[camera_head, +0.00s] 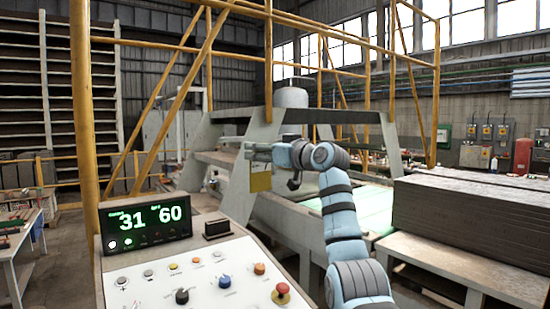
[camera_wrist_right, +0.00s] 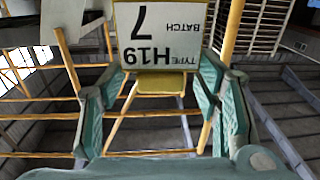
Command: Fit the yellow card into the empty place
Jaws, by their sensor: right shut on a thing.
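The yellow card (camera_head: 260,182) hangs below the fingertips of my right gripper (camera_head: 258,153) in the head view. In the right wrist view the card (camera_wrist_right: 155,84) shows between the two teal fingers of the gripper, which is shut on it. It bears a white label with dark print reading TYPE H19, BATCH 7, upside down in that view. The card is held in the air, in front of the machine's grey frame. An empty place for it cannot be clearly made out. My left gripper is not in view.
A control panel (camera_head: 190,272) with knobs, a red button (camera_head: 281,292) and a display (camera_head: 146,224) reading 31 and 60 stands in the foreground. A small black box (camera_head: 216,228) sits on it. A grey stack (camera_head: 470,215) is at the right. Yellow posts (camera_head: 84,110) rise nearby.

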